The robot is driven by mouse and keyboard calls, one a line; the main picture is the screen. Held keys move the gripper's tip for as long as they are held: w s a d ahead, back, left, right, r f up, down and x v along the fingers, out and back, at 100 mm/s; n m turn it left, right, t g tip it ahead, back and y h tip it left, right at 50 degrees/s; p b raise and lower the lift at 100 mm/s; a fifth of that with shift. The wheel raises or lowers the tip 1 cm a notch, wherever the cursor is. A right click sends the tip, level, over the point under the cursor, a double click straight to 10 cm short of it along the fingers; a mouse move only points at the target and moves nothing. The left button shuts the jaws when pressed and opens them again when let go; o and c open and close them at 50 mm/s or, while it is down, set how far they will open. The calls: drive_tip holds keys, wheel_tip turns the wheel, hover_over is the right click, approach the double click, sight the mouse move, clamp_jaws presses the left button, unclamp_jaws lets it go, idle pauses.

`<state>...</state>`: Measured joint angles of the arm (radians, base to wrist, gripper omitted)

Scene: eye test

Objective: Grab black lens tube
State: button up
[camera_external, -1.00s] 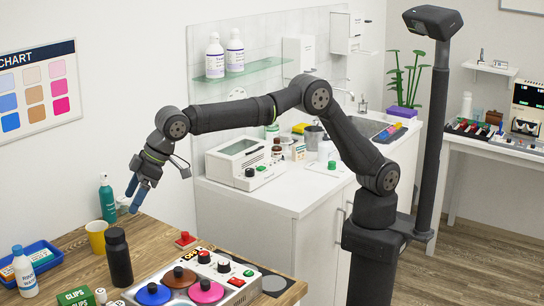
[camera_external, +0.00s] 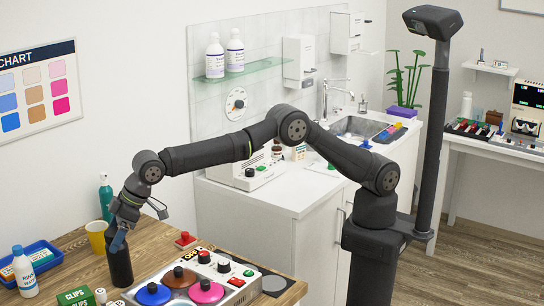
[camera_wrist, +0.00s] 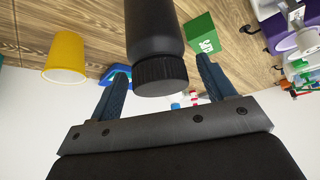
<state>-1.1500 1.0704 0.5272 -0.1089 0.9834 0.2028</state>
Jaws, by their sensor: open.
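The black lens tube (camera_external: 121,268) stands upright on the wooden table in the external view, its top hidden behind my gripper (camera_external: 118,243). In the wrist view the tube (camera_wrist: 154,30) comes down from the top edge, with its ribbed end (camera_wrist: 160,74) nearest the camera. My gripper (camera_wrist: 162,68) is open, with one blue finger on each side of the tube. Gaps show between the tube and both fingers in the wrist view.
A yellow cup (camera_external: 97,236) and a green bottle (camera_external: 105,195) stand behind the tube. A panel with coloured knobs (camera_external: 190,285) lies close to its right. A green clips box (camera_external: 76,297) is in front. A blue tray (camera_external: 47,262) is at the left.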

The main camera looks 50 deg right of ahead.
drive_tip(key=c, duration=1.4)
drive_tip(key=shift+r, duration=0.1)
drive_tip(key=shift+r, duration=0.1)
